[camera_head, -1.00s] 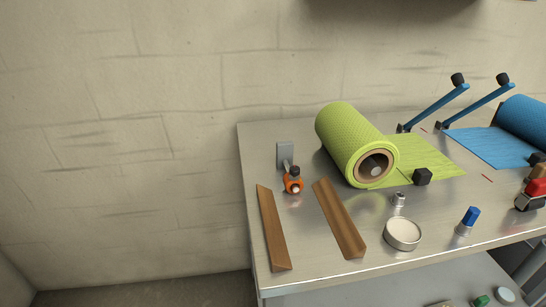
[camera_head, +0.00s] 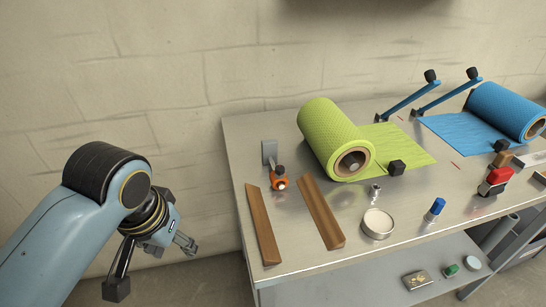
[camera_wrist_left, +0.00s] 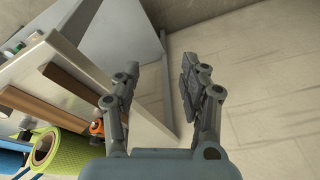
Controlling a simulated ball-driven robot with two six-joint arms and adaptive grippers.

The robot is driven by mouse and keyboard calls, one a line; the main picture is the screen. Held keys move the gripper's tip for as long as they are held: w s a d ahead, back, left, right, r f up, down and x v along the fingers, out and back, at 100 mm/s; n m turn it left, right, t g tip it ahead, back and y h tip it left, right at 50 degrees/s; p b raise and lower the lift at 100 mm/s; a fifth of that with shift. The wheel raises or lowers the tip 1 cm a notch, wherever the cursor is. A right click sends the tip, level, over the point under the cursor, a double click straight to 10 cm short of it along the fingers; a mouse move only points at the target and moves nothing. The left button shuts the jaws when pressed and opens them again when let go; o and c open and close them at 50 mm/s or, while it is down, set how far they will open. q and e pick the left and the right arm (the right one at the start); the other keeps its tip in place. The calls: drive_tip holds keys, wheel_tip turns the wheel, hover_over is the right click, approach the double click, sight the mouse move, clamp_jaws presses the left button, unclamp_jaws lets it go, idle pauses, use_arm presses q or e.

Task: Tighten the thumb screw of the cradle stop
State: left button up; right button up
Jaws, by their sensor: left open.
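The cradle stop is likely the orange piece with a pale round tip (camera_head: 279,182), set before a small grey upright plate (camera_head: 269,152) near the table's left edge. Its thumb screw is too small to tell apart. The orange piece also shows in the left wrist view (camera_wrist_left: 97,128), partly behind my finger. Two wooden cradle rails (camera_head: 263,226) and (camera_head: 321,212) lie in front of it. My left gripper (camera_head: 187,244) is open and empty, left of the table and clear of it. In the left wrist view its two fingers (camera_wrist_left: 157,85) stand apart over the floor. My right gripper is not in view.
A round tin (camera_head: 378,224), a small metal piece (camera_head: 375,190) and a blue-topped item (camera_head: 436,208) stand to the right. A lower shelf (camera_head: 375,284) holds small items.

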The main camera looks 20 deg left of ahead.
use_arm(q)
drive_tip(key=w+d+r+n, duration=0.1)
drive_tip(key=w+d+r, duration=0.1)
drive_tip(key=w, duration=0.3)
drive_tip(key=w+d+r+n+g, duration=0.1)
drive_tip(key=w+d+r+n, duration=0.1)
drive_tip(key=w, duration=0.4)
drive_tip(key=w+d+r+n+h, duration=0.1)
drive_tip(key=w+d, duration=0.1)
drive_tip(key=w, duration=0.4)
drive_tip(key=shift+w+r+g, duration=0.15)
drive_tip(key=shift+r+g, duration=0.15)
drive_tip(key=shift+r, duration=0.1)
wheel_tip(320, 180, up, 6)
drive_tip(key=n+g, duration=0.1)
drive_tip(key=n, duration=0.1)
hover_over(280, 169)
wheel_tip(280, 169, down, 10)
drive_tip(key=shift+f, duration=0.15)
drive_tip(key=shift+c, duration=0.3)
clamp_jaws()
